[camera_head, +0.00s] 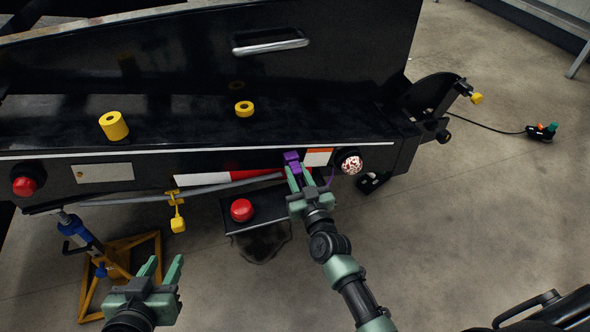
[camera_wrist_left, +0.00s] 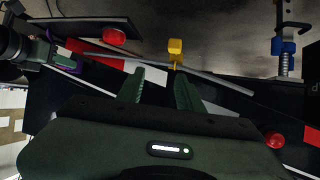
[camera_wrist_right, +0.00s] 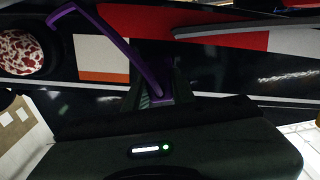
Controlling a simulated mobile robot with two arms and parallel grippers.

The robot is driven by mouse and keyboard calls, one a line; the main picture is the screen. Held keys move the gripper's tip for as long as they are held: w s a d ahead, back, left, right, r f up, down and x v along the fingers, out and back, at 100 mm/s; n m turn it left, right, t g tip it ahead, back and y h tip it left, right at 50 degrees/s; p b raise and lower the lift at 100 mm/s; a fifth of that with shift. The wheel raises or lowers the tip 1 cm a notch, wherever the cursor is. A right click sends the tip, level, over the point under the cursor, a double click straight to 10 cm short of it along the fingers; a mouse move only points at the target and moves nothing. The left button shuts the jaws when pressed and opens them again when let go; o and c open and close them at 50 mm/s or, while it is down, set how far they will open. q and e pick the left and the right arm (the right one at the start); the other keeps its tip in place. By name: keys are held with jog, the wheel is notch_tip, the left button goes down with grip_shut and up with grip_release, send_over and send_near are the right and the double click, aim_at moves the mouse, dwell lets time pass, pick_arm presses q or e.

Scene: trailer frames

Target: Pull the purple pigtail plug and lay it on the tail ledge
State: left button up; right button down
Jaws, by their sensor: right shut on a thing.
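The purple pigtail plug (camera_head: 291,156) is at the trailer's rear face, just below the ledge's white front edge. My right gripper (camera_head: 295,176) is shut on it. In the right wrist view a purple lead (camera_wrist_right: 118,45) bends down to a purple piece between the fingers (camera_wrist_right: 160,99). Whether the plug is seated or clear of a socket cannot be told. The black tail ledge (camera_head: 190,120) runs above it. My left gripper (camera_head: 161,270) is open and empty, low at the left; its spread fingers (camera_wrist_left: 160,90) show in the left wrist view.
A yellow roll (camera_head: 114,126) and a yellow ring (camera_head: 244,108) stand on the ledge. A speckled round lamp (camera_head: 349,161) is right of the plug. A red lamp on a plate (camera_head: 242,210) hangs below. A blue jack (camera_head: 83,236) stands at the left. Bare ledge lies between the yellow pieces.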

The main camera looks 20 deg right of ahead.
aim_at(298, 177)
pick_arm(q)
jog(key=shift+s+f, duration=0.1)
jog(key=shift+f, duration=0.05)
pick_arm(e)
jog(key=shift+s, duration=0.15)
dwell(0.4)
